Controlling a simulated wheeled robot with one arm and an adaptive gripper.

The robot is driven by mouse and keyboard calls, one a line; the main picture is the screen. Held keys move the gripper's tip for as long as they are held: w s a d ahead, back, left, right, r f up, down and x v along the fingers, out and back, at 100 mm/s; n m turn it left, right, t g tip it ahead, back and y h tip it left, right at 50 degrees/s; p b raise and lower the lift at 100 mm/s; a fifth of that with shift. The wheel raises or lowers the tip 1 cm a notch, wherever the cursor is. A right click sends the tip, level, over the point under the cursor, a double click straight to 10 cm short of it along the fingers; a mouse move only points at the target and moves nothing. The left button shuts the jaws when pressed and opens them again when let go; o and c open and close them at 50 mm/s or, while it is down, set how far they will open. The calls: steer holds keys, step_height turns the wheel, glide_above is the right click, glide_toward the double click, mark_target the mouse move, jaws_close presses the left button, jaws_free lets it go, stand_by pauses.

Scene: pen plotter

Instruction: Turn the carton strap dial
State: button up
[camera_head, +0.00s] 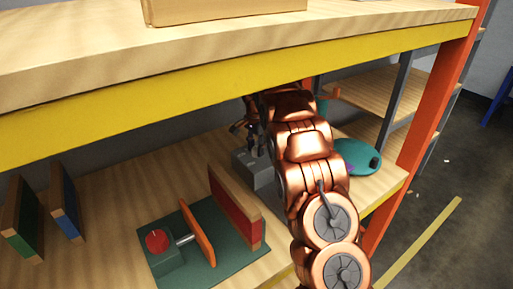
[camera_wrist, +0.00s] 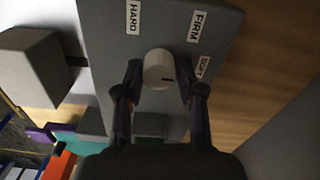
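A white round dial (camera_wrist: 158,69) with a dark mark on its right side sits on a grey panel (camera_wrist: 110,45) in the wrist view. Labels reading HARD (camera_wrist: 133,17), FIRM (camera_wrist: 197,26) and one that seems to read SOFT (camera_wrist: 203,67) surround it. My gripper (camera_wrist: 160,76) has one finger on each side of the dial, with what looks like a narrow gap at each side. It is open around the dial. In the head view my gripper (camera_head: 252,128) is under the upper shelf, partly hidden by my arm. The dial cannot be made out there.
The yellow-edged upper shelf (camera_head: 180,100) is close above my arm. A grey block (camera_head: 258,172) stands beside my arm. A green-based fixture with a red knob (camera_head: 157,241) is in front. An orange post (camera_head: 425,125) and a teal disc (camera_head: 350,150) are at right.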

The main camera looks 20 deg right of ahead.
mark_target(256, 148)
steer(key=o, duration=0.3)
steer(key=shift+o, duration=0.2)
steer(key=shift+r, duration=0.1)
steer(key=shift+r, duration=3.6)
